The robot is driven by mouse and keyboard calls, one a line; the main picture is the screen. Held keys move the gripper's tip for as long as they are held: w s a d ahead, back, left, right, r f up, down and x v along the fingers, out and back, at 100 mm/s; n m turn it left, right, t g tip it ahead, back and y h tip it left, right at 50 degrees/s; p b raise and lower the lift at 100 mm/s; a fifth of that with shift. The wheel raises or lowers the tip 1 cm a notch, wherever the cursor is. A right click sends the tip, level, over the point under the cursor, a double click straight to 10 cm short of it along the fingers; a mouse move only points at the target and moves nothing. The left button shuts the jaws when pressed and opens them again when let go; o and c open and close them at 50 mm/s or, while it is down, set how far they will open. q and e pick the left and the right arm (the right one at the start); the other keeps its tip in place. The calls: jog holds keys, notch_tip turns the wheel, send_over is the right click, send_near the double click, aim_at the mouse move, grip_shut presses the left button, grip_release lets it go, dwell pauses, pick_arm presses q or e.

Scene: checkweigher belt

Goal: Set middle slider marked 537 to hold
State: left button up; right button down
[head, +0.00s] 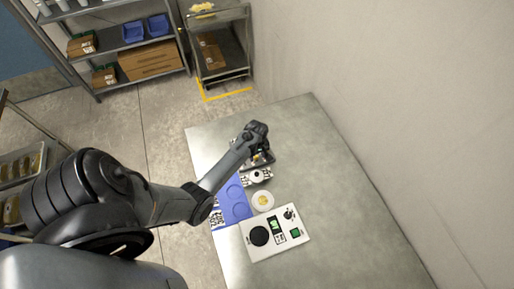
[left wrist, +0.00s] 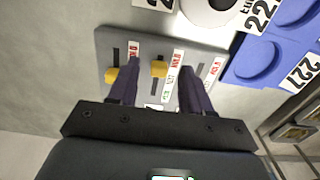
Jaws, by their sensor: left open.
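A grey slider panel (head: 262,164) lies on the bench under my left gripper (head: 260,150). In the left wrist view the panel (left wrist: 146,43) carries dark slots with yellow knobs. The middle yellow knob (left wrist: 159,70) sits in the upper part of its slot, with bare slot below it. Its white label (left wrist: 173,72) has red text at the top; the number is hard to read. The left yellow knob (left wrist: 113,75) sits lower in its slot. A third label (left wrist: 212,72) is partly behind a finger, and no knob shows there. My left gripper (left wrist: 158,67) is open, its fingers either side of the middle knob.
The bench (head: 345,205) is clear to the right. A wall (head: 400,100) stands beyond. Shelving (head: 130,50) stands at the back left.

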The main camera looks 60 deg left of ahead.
aim_at(257, 161)
pick_arm(q)
notch_tip(257, 161, up, 9)
jog(key=shift+f, duration=0.15)
dwell(0.4)
jog(key=s+d+f+m+g+y+p, duration=0.1)
jog(key=s+d+m+g+p, duration=0.25)
jog(key=s, duration=1.05)
jog(key=d+r+m+t+h+p, duration=0.1)
jog(key=d+r+m+t, duration=0.6)
jog(key=d+r+m, duration=0.7)
jog(key=d+r+p, duration=0.1)
jog(key=d+r, duration=0.5)
jog(key=d, duration=0.1)
jog(key=shift+s+d+p, duration=0.25)
jog(key=shift+s+p, duration=0.05)
jog(key=shift+s, duration=0.05)
jog(key=shift+r+m, duration=0.1)
jog(key=shift+m, duration=0.15)
